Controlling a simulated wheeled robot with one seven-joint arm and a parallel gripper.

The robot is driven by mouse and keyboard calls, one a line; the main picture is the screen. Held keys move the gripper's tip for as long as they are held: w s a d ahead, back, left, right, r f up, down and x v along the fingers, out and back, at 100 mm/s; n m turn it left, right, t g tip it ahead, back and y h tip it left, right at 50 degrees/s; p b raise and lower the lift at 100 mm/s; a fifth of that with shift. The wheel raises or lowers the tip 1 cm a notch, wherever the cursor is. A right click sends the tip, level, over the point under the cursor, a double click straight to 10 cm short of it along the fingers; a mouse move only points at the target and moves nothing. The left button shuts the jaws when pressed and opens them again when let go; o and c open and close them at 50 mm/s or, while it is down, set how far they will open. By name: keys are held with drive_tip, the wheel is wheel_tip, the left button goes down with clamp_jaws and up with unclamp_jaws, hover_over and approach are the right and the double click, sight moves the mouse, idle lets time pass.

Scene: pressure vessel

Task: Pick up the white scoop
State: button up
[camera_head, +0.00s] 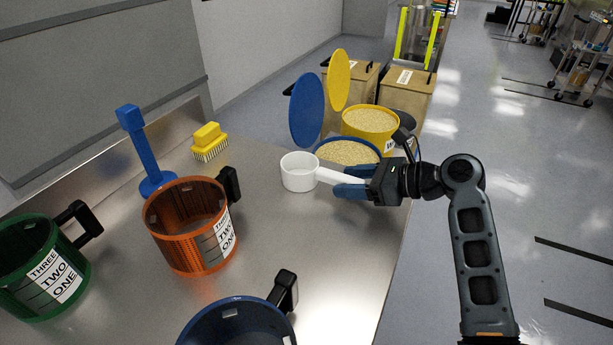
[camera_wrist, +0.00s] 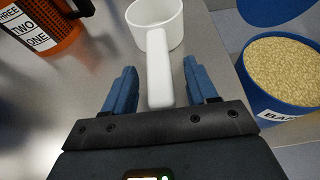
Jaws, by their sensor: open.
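The white scoop (camera_head: 299,174) sits on the metal table, a round cup with a straight handle pointing right toward my gripper. It also shows in the wrist view (camera_wrist: 157,62), with its cup at the top and its handle running down between my fingers. My gripper (camera_head: 352,182) is at the handle end. In the wrist view, its two blue fingers (camera_wrist: 162,92) are open, one on each side of the handle, with a gap to each side. The end of the handle is close to the gripper's palm.
An orange perforated pot (camera_head: 184,240), a green pot (camera_head: 40,275) and a blue pot (camera_head: 235,325) stand on the metal table (camera_head: 325,265). A blue upright tool (camera_head: 146,155) and a yellow brush (camera_head: 209,142) are behind. Blue (camera_head: 347,152) and yellow (camera_head: 370,121) grain buckets stand beyond the scoop.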

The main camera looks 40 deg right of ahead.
drive_tip(key=shift+x, duration=1.05)
clamp_jaws()
drive_tip(key=shift+r, duration=0.1)
